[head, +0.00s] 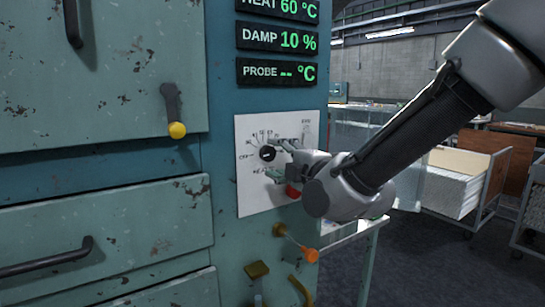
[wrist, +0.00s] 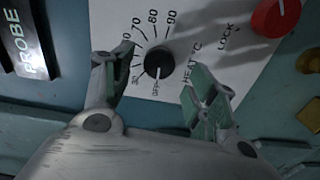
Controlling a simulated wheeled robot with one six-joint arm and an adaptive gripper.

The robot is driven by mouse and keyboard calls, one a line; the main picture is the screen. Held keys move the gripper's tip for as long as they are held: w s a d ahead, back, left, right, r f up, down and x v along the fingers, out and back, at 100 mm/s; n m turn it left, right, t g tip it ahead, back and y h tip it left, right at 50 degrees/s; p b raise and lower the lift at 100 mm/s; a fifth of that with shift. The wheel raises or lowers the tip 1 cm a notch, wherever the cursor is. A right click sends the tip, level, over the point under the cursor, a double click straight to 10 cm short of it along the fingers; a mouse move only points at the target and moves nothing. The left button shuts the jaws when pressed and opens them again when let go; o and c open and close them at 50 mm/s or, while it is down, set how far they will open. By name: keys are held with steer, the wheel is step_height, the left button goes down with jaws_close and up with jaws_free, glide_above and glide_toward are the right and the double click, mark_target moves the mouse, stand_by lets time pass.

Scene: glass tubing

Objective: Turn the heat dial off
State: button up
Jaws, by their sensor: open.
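The heat dial is a small black knob (head: 267,153) on a white scale plate (head: 247,190) on the teal cabinet's front. In the wrist view the knob (wrist: 158,60) shows a white mark pointing down, toward the OFF lettering. The numbers fan out around it, partly covered by a finger. The heat display (head: 278,8) reads 60 °C. My gripper (head: 280,160) is at the plate, just right of the dial in the head view. In the wrist view my gripper (wrist: 163,62) is open, with one finger on each side of the knob and gaps visible between.
A red knob (wrist: 276,16) by the word LOCK is near the dial; it also shows below my gripper (head: 292,191). A yellow-tipped lever (head: 177,129) is left, an orange-tipped one (head: 310,255) below. A cart (head: 465,180) stands at right.

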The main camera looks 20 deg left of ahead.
steer(key=v, duration=0.8)
